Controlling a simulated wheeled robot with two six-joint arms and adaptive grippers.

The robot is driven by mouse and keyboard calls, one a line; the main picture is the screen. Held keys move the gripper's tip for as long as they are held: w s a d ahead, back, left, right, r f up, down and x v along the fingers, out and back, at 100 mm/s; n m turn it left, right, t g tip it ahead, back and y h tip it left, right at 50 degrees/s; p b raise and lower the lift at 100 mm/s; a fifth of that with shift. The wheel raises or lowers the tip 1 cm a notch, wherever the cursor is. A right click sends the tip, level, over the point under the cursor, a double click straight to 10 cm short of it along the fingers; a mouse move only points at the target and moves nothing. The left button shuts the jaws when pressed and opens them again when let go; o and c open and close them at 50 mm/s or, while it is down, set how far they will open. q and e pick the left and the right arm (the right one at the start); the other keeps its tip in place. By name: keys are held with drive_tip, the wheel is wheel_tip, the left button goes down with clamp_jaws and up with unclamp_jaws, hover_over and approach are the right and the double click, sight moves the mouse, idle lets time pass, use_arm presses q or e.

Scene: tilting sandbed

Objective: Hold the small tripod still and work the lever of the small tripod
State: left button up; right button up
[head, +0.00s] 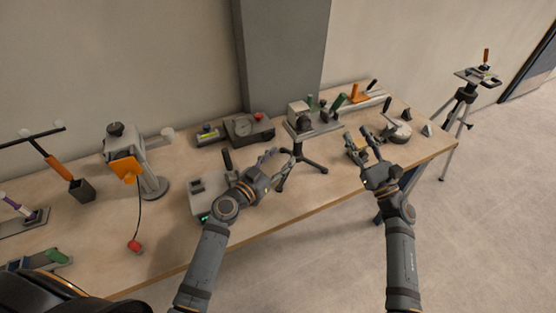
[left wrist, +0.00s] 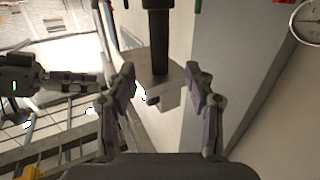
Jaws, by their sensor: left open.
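The small tripod (head: 298,143) stands upright on the workbench, with a dark post and splayed black legs. Its head carries a flat grey plate and a grey block (head: 297,112). My left gripper (head: 279,166) is open, low beside the post. In the left wrist view a dark post with a grey block (left wrist: 152,65) shows between its open fingers (left wrist: 165,85), without visible contact. My right gripper (head: 371,135) looks open and empty, right of the tripod.
A grey box with a black handle (head: 227,160) sits just left of my left gripper. A gauge unit (head: 262,127) is behind it. A round grey device (head: 398,132) is near my right gripper. A larger tripod (head: 466,95) stands on the floor.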

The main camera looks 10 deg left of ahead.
sight(295, 144)
use_arm(q)
drive_tip(key=x, duration=1)
drive_tip(key=shift+c, duration=0.3)
clamp_jaws()
